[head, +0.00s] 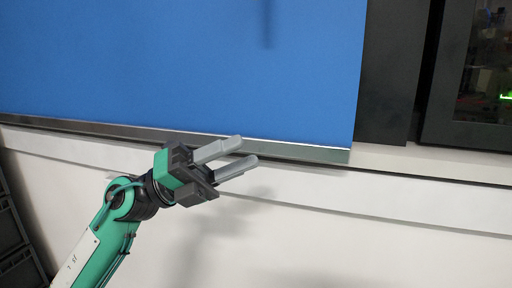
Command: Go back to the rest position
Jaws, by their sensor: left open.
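My left gripper (250,151) is in the middle of the head view, its arm coming in from the lower left. Its two grey fingers are apart and point to the right. Nothing is between them. My right gripper is not in view.
A dark cabinet with a glass window (483,85) stands at the right. Dark crates (14,235) show at the lower left.

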